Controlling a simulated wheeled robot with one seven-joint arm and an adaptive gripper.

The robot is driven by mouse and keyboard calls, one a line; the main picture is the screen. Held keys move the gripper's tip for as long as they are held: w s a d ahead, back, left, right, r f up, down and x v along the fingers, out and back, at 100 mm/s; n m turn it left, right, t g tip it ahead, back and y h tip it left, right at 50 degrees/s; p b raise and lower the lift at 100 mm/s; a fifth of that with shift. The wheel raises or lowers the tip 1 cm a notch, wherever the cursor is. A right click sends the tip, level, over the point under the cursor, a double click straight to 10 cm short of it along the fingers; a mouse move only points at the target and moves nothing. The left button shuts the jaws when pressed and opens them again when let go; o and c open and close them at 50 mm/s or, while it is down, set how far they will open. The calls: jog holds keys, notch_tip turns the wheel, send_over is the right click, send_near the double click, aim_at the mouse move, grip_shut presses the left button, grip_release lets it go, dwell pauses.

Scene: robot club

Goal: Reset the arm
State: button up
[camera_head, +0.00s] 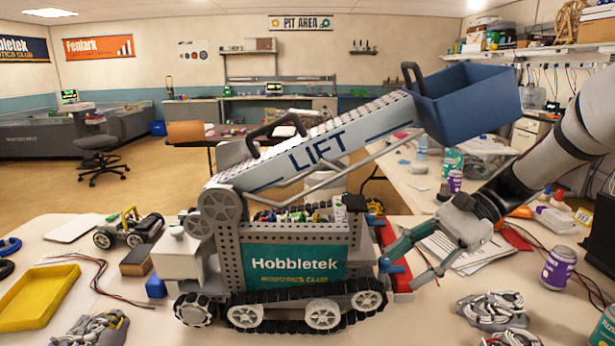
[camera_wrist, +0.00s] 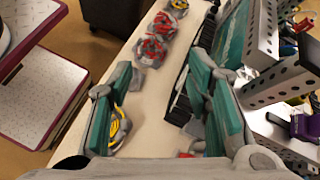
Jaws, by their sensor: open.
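The club robot (camera_head: 292,262) stands on the table in the head view, with a teal Hobbletek panel and black tracks. Its grey arm marked LIFT (camera_head: 320,145) is raised, sloping up to the right. A blue bucket (camera_head: 470,100) is at the arm's upper end. One black handle (camera_head: 277,130) is on the arm and another (camera_head: 411,78) is by the bucket. My gripper (camera_head: 402,268) is open and low beside the robot's right end, near a red part; contact is unclear. In the wrist view my open fingers (camera_wrist: 158,112) show no object held between them.
A yellow tray (camera_head: 38,297), a small wheeled robot (camera_head: 128,229) and loose cables lie on the left of the table. The bucket hangs high near my arm.

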jog(key=s+a+r+n+h, duration=0.2)
jog(key=s+n+h, duration=0.1)
jog(key=s, duration=0.5)
jog(key=s+a+r+n+h, duration=0.1)
jog(key=s+r+n+h, duration=0.2)
jog(key=s, duration=0.5)
jog(key=s+d+f+n+t+h, duration=0.2)
jog(key=s+n, duration=0.1)
jog(key=s, duration=0.3)
jog(key=s+d+f+n+t+h, duration=0.2)
jog(key=s+n+h, duration=0.1)
jog(key=s, duration=0.3)
notch_tip(320, 180, up, 14)
jog(key=t+p, duration=0.2)
jog(key=p, duration=1)
jog(key=shift+d+t, duration=0.15)
jog(key=shift+t, duration=0.15)
jog(key=shift+o, duration=0.2)
jog(key=shift+w+r+p, duration=0.1)
jog(key=shift+w+p, duration=0.05)
jog(key=shift+p, duration=0.15)
